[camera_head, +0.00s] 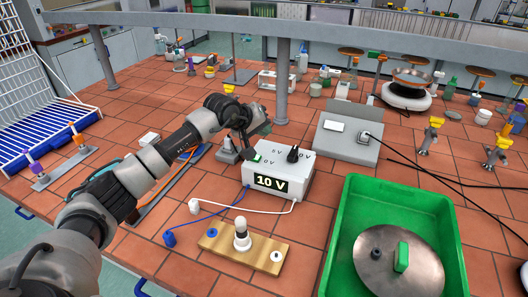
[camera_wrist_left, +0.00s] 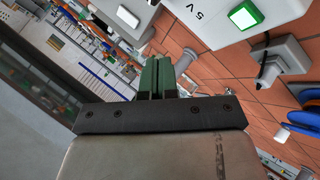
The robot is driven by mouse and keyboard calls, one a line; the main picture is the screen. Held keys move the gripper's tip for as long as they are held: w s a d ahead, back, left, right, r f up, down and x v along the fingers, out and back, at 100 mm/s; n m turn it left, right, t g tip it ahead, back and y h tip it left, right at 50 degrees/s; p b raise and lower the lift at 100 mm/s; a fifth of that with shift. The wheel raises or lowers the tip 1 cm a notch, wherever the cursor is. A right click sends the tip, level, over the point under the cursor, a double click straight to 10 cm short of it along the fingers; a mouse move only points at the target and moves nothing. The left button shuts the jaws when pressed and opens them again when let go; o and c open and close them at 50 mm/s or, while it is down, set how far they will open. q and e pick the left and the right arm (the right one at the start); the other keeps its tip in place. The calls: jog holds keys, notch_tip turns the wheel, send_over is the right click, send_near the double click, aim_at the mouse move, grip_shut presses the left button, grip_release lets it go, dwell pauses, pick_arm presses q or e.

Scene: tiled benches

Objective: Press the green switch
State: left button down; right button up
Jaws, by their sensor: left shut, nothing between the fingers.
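The green switch (camera_head: 254,157) sits on the top left of a white power box (camera_head: 290,182) whose display reads 10 V. In the left wrist view the switch (camera_wrist_left: 245,15) is a green frame around a bright white face, near the top edge and right of the fingers. My left gripper (camera_head: 246,143) is just behind and above the switch in the head view and partly hides that side of the box. Its dark green fingers (camera_wrist_left: 157,76) are shut and empty, and look apart from the switch. My right gripper is in neither view.
A green tray (camera_head: 338,262) holding a metal lid is at the right. A grey metal stand (camera_head: 349,143) is behind. A rail crosses the bench's rear.

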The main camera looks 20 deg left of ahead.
pick_arm(q)
jog(key=a+r+y, duration=0.1)
jog(key=a+y, duration=0.1)
jog(key=a, duration=0.2)
jog(key=b, duration=0.4)
send_over(256, 159)
jog(key=a, duration=0.1)
jog(key=shift+m+g, duration=0.3)
jog(key=shift+m, duration=0.1)
jog(key=f, duration=0.7)
jog(key=shift+w+f, duration=0.3)
jog(key=shift+w, duration=0.05)
jog(key=shift+f+b, duration=0.4)
jog(key=shift+f, duration=0.2)
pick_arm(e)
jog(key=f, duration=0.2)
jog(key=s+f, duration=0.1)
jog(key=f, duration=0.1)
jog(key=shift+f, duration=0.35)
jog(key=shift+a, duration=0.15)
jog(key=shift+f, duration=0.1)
pick_arm(q)
jog(key=shift+f+b, duration=0.35)
jog(key=shift+b, duration=0.2)
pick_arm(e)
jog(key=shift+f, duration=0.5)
